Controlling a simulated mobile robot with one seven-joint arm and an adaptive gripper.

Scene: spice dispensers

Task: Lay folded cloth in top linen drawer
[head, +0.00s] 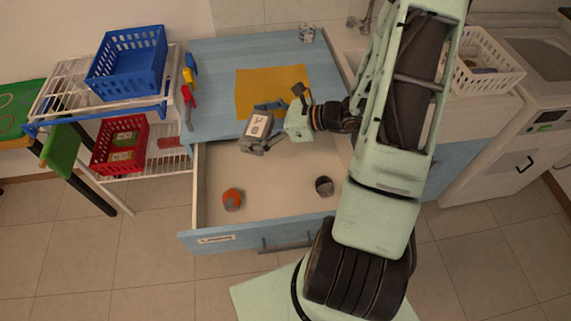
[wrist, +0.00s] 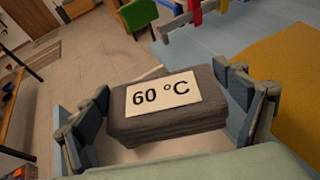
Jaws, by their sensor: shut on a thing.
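The folded cloth is a thick dark grey bundle with a pale "60 °C" label on top (wrist: 165,130); it also shows in the head view (head: 257,125). My gripper (wrist: 172,104) is shut on it, with one finger on each side. In the head view my gripper (head: 262,136) holds the cloth above the back of the open drawer, near the worktop's front edge. The drawer (head: 275,190) is pulled out and has a white label on its front, too small to read surely. A gap under the cloth cannot be measured.
An orange round thing (head: 232,200) and a dark grey one (head: 324,186) lie in the drawer, with bare floor between them. A yellow mat (head: 272,85) lies on the blue worktop (head: 215,65). Left stands a rack with a blue basket (head: 128,70) and a red basket (head: 120,148).

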